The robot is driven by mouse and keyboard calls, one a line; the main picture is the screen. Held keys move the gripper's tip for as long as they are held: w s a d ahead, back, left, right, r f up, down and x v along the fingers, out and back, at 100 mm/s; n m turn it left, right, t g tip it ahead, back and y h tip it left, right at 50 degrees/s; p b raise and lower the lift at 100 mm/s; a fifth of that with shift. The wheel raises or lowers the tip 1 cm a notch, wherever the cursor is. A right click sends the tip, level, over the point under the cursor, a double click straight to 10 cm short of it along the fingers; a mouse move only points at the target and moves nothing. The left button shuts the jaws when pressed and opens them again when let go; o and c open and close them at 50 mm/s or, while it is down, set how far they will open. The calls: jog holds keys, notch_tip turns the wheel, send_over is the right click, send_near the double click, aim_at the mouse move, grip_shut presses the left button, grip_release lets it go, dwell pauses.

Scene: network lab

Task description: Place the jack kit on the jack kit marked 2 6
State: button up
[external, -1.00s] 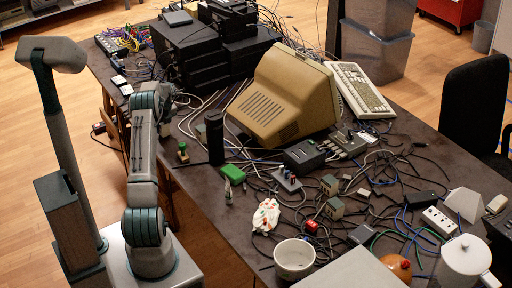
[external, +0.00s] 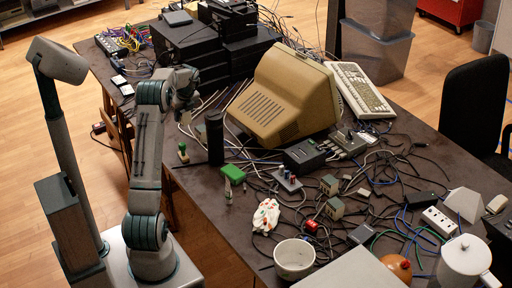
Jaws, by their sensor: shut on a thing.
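My gripper (external: 185,108) is at the end of my arm, over the near left edge of the table, in front of the stacked black boxes. It is small and partly hidden by my wrist. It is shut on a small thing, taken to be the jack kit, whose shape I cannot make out. Two small grey-green boxes with dark fronts, possibly jack kits, stand on the table right of centre: one box (external: 329,185) farther back and another box (external: 335,208) nearer. No mark 2 6 is readable in this view.
A beige monitor (external: 285,95) fills the table's middle. A black cylinder (external: 214,138) stands upright near my gripper, with a green-based stamp-like object (external: 183,153) beside it. Black boxes (external: 190,50) are stacked behind. Cables clutter the right side; the near left strip is barer.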

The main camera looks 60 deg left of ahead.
notch_tip(320, 180, up, 18)
jog(key=w+d+m+t, duration=0.1)
jog(key=w+d+m, duration=0.2)
jog(key=w+d, duration=0.65)
jog(key=w+d+m+p, duration=0.15)
jog(key=w+d, duration=0.25)
jog(key=d, duration=1.1)
jog(key=w+d+m+t, duration=0.1)
jog(key=w+d+m, duration=0.2)
jog(key=w+d, duration=0.65)
jog(key=s+d+m+t+h, duration=0.1)
jog(key=s+d+m, duration=0.3)
jog(key=d, duration=1.5)
jog(key=s+d+m+t+h, duration=0.1)
jog(key=s+d+m, duration=0.2)
jog(key=d, duration=1.6)
jog(key=p, duration=0.2)
send_over(337, 201)
notch_tip(337, 201, down, 18)
jog(key=shift+s+f, duration=0.1)
jog(key=shift+f, duration=0.15)
notch_tip(337, 201, down, 4)
jog(key=shift+f, duration=0.1)
